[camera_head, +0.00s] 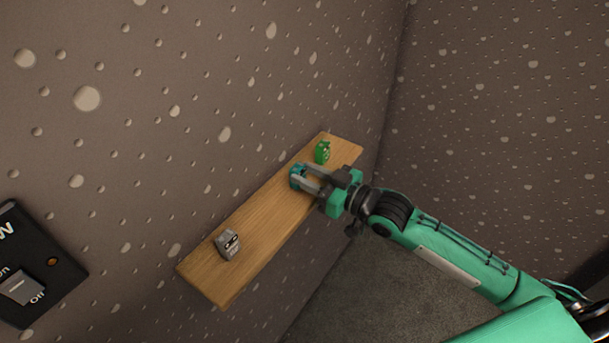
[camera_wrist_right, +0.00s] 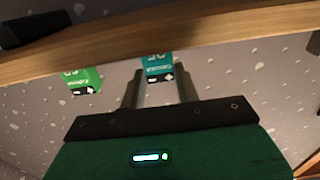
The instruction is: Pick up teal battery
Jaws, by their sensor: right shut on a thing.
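The teal battery (camera_head: 297,172) is a small block on the wooden shelf, between the fingertips of my right gripper (camera_head: 303,178). The fingers are shut on it and partly cover it in the head view. In the right wrist view the teal battery (camera_wrist_right: 158,66) sits between the two finger ends (camera_wrist_right: 160,90), with a dark band and white marks at one end. I cannot tell whether it still touches the shelf. My left gripper is not in view.
The wooden shelf (camera_head: 262,215) is fixed to the dimpled wall. A black switch panel (camera_head: 40,250) is on the wall at left. The shelf between grey and teal is bare.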

